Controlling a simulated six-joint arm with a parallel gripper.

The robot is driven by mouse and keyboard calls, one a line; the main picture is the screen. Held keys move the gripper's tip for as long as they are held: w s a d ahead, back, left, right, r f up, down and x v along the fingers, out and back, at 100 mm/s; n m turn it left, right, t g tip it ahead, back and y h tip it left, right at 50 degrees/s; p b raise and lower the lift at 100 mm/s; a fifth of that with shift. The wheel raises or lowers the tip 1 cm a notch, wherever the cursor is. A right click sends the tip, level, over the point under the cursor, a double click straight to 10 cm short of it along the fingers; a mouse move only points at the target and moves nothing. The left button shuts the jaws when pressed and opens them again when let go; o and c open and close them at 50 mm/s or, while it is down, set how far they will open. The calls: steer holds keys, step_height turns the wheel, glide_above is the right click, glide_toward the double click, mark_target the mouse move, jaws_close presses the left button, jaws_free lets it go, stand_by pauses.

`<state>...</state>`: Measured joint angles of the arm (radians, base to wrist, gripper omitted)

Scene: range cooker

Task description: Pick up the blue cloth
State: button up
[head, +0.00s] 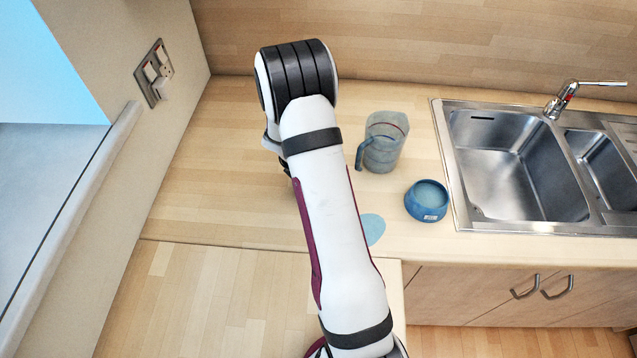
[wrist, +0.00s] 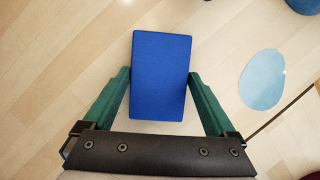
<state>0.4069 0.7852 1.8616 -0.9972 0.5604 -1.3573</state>
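The blue cloth (wrist: 161,75) shows in the wrist view as a flat, dark blue rectangle on the wooden worktop. It lies between the two green fingers of my gripper (wrist: 160,73). The fingers are spread wide, one along each long side of the cloth, with their tips very close to its edges. I cannot tell whether they touch it or how far above the worktop they are. The cloth looks flat and undistorted. In the head view my arm hides both the cloth and the fingers.
A light blue oval (head: 373,229) lies right of my arm; the wrist view shows it too (wrist: 262,79). A blue bowl (head: 427,206) and a clear jug (head: 383,143) stand near the sink (head: 515,170). Worktop (head: 225,150) left of my arm is clear. A wall socket (head: 154,73) is far left.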

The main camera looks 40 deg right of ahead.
steer(key=c, duration=0.9)
steer(key=shift+o, duration=0.2)
step_height(320, 180, up, 10)
